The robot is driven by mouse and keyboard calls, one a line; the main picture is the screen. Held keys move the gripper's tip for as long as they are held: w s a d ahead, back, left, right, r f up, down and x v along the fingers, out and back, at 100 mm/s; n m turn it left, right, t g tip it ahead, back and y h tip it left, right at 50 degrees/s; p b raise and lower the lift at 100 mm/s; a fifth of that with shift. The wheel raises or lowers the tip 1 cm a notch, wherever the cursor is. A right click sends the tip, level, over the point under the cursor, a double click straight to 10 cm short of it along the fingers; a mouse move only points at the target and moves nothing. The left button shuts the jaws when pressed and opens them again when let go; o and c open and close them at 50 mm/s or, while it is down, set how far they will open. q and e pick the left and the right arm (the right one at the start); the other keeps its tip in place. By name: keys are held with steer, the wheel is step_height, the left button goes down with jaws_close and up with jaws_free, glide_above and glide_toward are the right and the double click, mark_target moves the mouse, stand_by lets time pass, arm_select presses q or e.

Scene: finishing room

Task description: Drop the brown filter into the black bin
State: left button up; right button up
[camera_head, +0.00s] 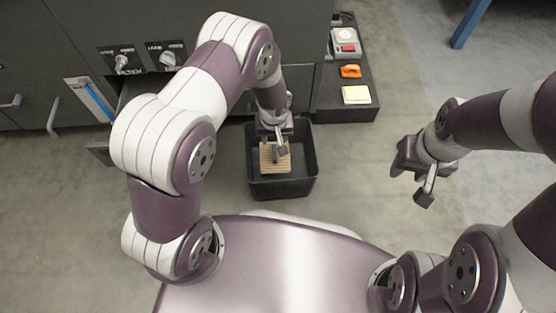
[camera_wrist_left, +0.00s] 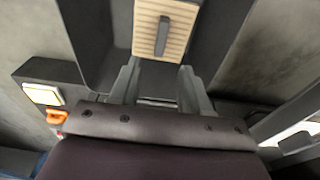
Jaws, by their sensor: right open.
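The brown ribbed filter (camera_head: 267,161), with a dark bar handle, shows inside the outline of the black bin (camera_head: 309,160). I cannot tell whether it rests on the bin floor. My left gripper (camera_head: 279,150) points down over the bin and hides part of the filter. In the left wrist view its fingers (camera_wrist_left: 158,78) are apart, with the filter (camera_wrist_left: 146,30) beyond their tips and its handle not between them. The bin (camera_wrist_left: 222,35) surrounds the filter there. My right gripper (camera_head: 425,192) is open and empty over the floor, right of the bin.
A dark cabinet with knobs (camera_head: 122,62) and an open drawer stands behind my left arm. A low dark ledge (camera_head: 345,108) beside the bin carries a yellow pad (camera_head: 356,94), an orange item (camera_head: 350,71) and a grey box with a red button (camera_head: 345,42).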

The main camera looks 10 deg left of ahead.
arm_select(q)
step_height(320, 180, up, 12)
steer(key=s+p, duration=0.1)
steer(key=p, duration=0.6)
steer(key=shift+s+d+r+p, duration=0.2)
steer(key=shift+s+r+p, duration=0.05)
steer(key=shift+p, duration=0.15)
